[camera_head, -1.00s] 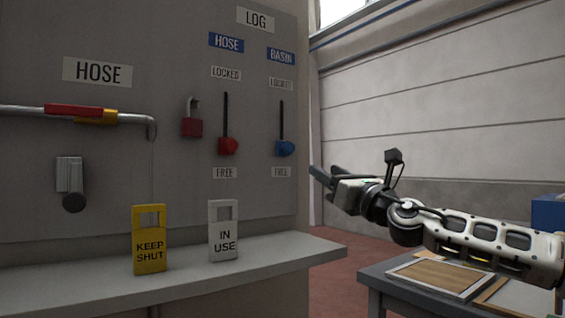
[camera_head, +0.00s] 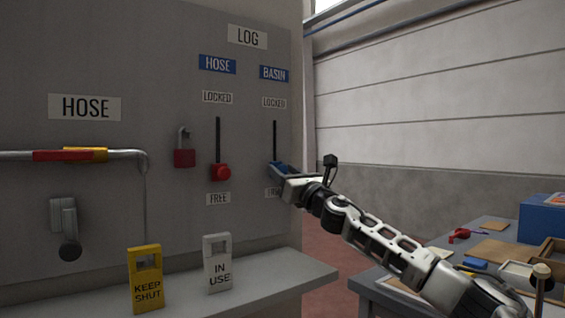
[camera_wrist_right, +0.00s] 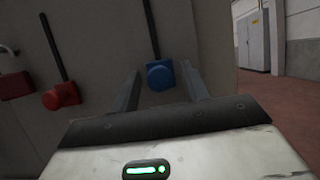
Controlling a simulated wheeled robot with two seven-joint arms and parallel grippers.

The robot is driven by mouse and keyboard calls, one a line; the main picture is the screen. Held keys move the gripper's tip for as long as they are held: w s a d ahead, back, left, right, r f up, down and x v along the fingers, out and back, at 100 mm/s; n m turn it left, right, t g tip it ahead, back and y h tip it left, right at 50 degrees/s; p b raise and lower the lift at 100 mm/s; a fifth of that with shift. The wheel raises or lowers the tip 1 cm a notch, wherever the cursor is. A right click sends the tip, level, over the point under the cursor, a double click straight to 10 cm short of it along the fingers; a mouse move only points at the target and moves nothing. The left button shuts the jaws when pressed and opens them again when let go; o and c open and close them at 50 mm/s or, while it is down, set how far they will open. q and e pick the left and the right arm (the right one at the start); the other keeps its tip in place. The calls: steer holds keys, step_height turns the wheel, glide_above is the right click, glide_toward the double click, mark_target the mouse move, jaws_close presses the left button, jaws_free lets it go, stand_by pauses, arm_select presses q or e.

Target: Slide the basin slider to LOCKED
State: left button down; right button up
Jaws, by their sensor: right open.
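The blue basin slider knob (camera_wrist_right: 160,75) sits at the lower end of its dark vertical slot (camera_head: 275,141), near the FREE label and below the LOCKED label (camera_head: 274,102). My right gripper (camera_head: 277,168) is at the knob in the head view and partly hides it and the FREE label. In the right wrist view my right gripper (camera_wrist_right: 160,85) is open, with one finger on each side of the blue knob; I cannot tell whether they touch it. The BASIN sign (camera_head: 273,73) is above the slot. My left gripper is not in view.
The red hose slider knob (camera_head: 221,172) is left of the basin slider, with a red padlock (camera_head: 184,157) beyond it. A ledge (camera_head: 290,275) below holds a yellow KEEP SHUT tag (camera_head: 146,280) and a white IN USE tag (camera_head: 217,264). A cluttered table (camera_head: 425,262) stands right.

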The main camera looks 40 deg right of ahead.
mark_target(275, 117)
steer(key=shift+w+r, duration=0.2)
steer(key=shift+w, duration=0.35)
